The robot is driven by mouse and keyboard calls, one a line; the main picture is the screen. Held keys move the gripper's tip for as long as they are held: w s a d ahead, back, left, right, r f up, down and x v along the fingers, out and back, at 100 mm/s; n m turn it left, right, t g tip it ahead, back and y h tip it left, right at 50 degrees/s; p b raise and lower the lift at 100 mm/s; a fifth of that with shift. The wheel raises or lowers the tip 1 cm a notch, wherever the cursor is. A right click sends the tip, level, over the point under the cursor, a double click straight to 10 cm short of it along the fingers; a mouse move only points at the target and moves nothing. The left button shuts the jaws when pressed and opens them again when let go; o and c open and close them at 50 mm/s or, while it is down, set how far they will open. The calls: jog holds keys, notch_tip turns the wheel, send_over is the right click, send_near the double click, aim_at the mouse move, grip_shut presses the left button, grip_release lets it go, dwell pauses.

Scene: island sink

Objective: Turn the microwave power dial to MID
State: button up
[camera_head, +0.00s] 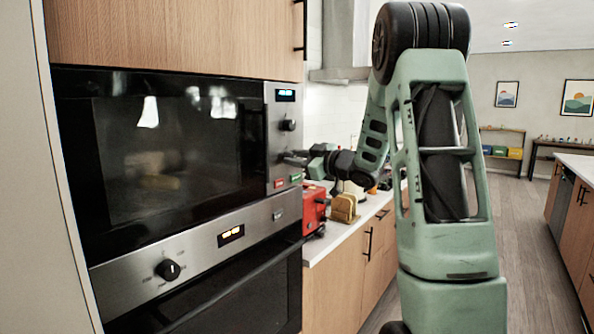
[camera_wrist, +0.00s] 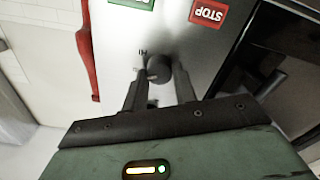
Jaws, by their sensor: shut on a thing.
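The microwave (camera_head: 160,145) is built into the wall unit, with its door shut. Its steel control panel (camera_head: 270,105) has a lit display and a black upper dial (camera_head: 289,125). My gripper (camera_head: 292,158) is at the lower dial and hides it in the head view. In the wrist view, which shows the panel upside down, my gripper (camera_wrist: 160,76) is shut on this dark round dial (camera_wrist: 158,68), one finger on each side. A small mark beside the dial seems to read HI; the other marks and the pointer are too unclear to read.
A red STOP button (camera_wrist: 208,12) and a green button (camera_wrist: 132,3) lie close to the dial. An oven with a round knob (camera_head: 168,269) is below the microwave.

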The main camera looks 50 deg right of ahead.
jog(key=shift+n+b, duration=0.45)
jog(key=shift+n, duration=0.05)
jog(key=o, duration=1)
jog(key=shift+c, duration=0.2)
jog(key=shift+s, duration=0.15)
jog(key=s+d+b, duration=0.1)
jog(key=s+b, duration=0.3)
jog(key=s, duration=1.3)
jog(key=shift+d, duration=0.15)
